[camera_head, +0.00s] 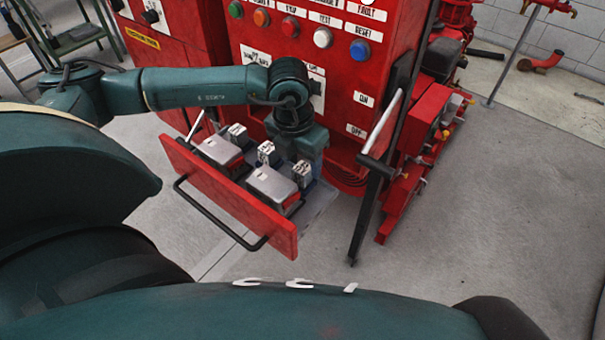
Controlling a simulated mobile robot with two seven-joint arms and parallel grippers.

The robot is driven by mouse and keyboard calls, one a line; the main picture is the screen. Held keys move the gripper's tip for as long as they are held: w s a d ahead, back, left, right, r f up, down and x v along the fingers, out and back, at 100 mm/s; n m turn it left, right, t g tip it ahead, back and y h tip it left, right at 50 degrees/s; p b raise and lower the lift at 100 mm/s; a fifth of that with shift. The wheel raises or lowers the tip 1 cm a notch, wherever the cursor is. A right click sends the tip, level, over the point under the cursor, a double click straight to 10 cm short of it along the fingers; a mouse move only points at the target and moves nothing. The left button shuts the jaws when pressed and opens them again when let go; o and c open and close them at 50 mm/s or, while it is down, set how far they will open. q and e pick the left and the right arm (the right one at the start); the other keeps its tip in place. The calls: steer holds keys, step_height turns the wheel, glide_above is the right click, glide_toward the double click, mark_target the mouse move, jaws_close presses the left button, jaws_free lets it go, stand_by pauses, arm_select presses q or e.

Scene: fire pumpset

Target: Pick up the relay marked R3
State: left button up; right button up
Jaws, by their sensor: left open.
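An open red drawer (235,205) with a black bar handle sticks out from the red cabinet. In it stand grey-topped boxes, one at the back left (220,150) and one nearer the front right (272,187). Small white block-shaped parts stand beside them, at the left (237,133), in the middle (266,151) and at the right (302,171). Any relay markings are too small to read, so I cannot tell which is R3. My left gripper (308,163) points down over the drawer's right rear, close behind the right white part. Its fingertips are mostly hidden. My right gripper is out of view.
The red cabinet (335,85) with coloured buttons rises directly behind the drawer. A black upright frame with a pale bar (382,122) stands right of the drawer. Red pump parts (415,165) lie beyond it. Grey floor (480,220) is clear at the right.

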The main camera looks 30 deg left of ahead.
mark_target(302, 168)
arm_select(q)
steer(key=f, duration=0.4)
steer(key=shift+w+f+p, duration=0.15)
steer(key=shift+w+p, duration=0.2)
steer(key=shift+c, duration=0.3)
steer(key=c, duration=1)
